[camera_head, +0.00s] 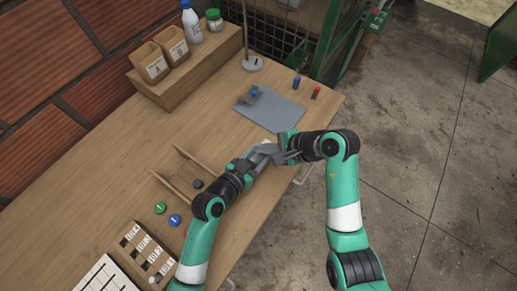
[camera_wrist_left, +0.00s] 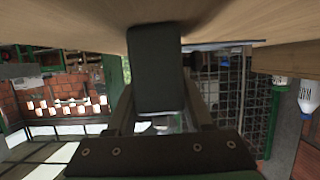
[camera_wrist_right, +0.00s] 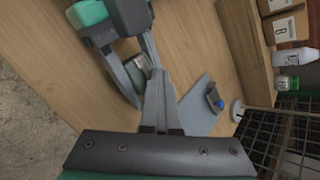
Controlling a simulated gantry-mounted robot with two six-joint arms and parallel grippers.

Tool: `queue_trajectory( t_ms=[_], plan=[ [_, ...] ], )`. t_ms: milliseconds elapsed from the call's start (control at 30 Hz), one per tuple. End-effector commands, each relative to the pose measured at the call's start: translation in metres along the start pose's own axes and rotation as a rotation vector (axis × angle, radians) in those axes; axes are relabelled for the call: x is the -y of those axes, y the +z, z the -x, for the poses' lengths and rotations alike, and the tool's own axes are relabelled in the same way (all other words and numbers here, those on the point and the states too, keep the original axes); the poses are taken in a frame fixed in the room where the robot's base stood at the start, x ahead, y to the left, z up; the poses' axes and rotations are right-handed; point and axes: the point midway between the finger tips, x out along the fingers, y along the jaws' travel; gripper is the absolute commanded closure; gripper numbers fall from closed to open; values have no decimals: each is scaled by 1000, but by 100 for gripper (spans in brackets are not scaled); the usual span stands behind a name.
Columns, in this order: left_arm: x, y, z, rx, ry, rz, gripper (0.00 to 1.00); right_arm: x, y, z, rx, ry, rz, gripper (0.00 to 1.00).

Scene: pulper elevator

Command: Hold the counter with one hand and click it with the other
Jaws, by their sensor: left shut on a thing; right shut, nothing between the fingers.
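The counter, a small pale grey and metallic thing (camera_wrist_right: 140,63), sits between the left fingers just above the wooden table. My left gripper (camera_head: 258,158) is shut on it. In the left wrist view a dark block (camera_wrist_left: 155,72) fills the space between the left fingers; I cannot tell surely whether it is the counter's body. My right gripper (camera_head: 281,154) is shut and empty, with its tips close beside the counter; its joined fingertips also show in the right wrist view (camera_wrist_right: 157,76). I cannot tell whether they touch it. The grippers hide most of the counter in the head view.
A grey mat (camera_head: 275,112) with a small grey-blue item (camera_head: 253,94) lies behind the grippers. Blue (camera_head: 296,82) and red (camera_head: 316,93) cylinders stand by the right edge. A round-based stand (camera_head: 252,64) is at the back. Wooden dividers (camera_head: 172,187) and coloured discs (camera_head: 160,208) lie left.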

Motion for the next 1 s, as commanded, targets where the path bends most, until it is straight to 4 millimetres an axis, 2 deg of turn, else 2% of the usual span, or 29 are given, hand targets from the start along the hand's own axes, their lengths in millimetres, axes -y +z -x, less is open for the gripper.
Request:
queue_trajectory(
  t_ms=[400,767,1000],
  plan=[
    [0,0,0,-1,0,0,100,9,9,12,0,1,0,100],
    [0,0,0,-1,0,0,100,10,11,15,0,0,0,100],
    [0,0,0,-1,0,0,100,22,22,30,0,-1,2,100]
  ],
)
